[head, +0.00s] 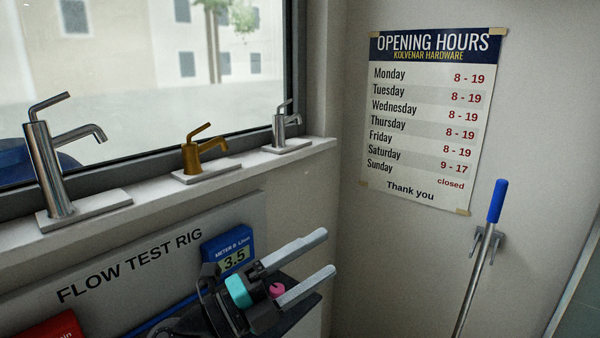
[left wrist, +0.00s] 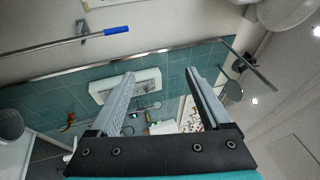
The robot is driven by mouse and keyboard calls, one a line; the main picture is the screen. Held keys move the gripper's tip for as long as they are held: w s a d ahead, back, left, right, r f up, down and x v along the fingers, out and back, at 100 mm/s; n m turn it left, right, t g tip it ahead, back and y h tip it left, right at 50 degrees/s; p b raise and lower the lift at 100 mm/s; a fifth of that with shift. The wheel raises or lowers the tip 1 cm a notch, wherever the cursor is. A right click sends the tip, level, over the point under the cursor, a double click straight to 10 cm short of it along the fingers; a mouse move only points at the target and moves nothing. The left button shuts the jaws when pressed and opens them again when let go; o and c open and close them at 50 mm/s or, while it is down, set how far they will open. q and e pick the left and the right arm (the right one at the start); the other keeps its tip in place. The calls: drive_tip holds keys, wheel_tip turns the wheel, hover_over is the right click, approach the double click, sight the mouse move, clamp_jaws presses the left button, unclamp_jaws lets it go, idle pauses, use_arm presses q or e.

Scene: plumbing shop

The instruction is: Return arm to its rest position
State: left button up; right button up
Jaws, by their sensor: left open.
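My left gripper (head: 312,262) is in the lower middle of the head view, with its two grey fingers apart and nothing between them. It is raised in front of the flow test rig (head: 130,266), to the right of the blue meter B (head: 228,250), which reads 3.5. In the left wrist view the fingers (left wrist: 160,85) are spread, with only the distant room between them. My right gripper is in neither view.
Three taps stand on the window sill (head: 312,148): a tall chrome one (head: 50,170), a brass one (head: 193,156) and a small chrome one (head: 281,126). A blue-handled pole (head: 496,202) hangs on the right wall below the opening hours poster (head: 430,120). A red meter (head: 52,330) is partly visible.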

use_arm(q)
drive_tip(key=w+a+f+n+t+y, duration=0.1)
drive_tip(key=a+n+t+y, duration=0.45)
drive_tip(key=n, duration=0.25)
drive_tip(key=w+a+f+n+t+y, duration=0.2)
drive_tip(key=a+n+t+y, duration=0.3)
drive_tip(key=n, duration=0.4)
drive_tip(key=s+a+f+n+g+y, duration=0.3)
drive_tip(key=a+f+n+g+y, duration=0.1)
drive_tip(key=f, duration=0.3)
drive_tip(key=s+a+f+n+g+y, duration=0.3)
drive_tip(key=a+f+n+g+y, duration=0.15)
drive_tip(key=f, duration=0.25)
drive_tip(key=s+f+n+g+h, duration=0.1)
drive_tip(key=s+f+g, duration=0.45)
drive_tip(key=s, duration=0.45)
drive_tip(key=s+f+n+g, duration=0.2)
drive_tip(key=s+f+g, duration=0.3)
drive_tip(key=s, duration=0.5)
wheel_tip(320, 180, down, 27)
drive_tip(key=s+b, duration=0.1)
drive_tip(key=b, duration=0.3)
drive_tip(key=s+a+f+g+b, duration=0.1)
drive_tip(key=s+f+b, duration=0.3)
drive_tip(key=s+f, duration=1.2)
wheel_tip(320, 180, down, 2)
drive_tip(key=shift+a, duration=0.4)
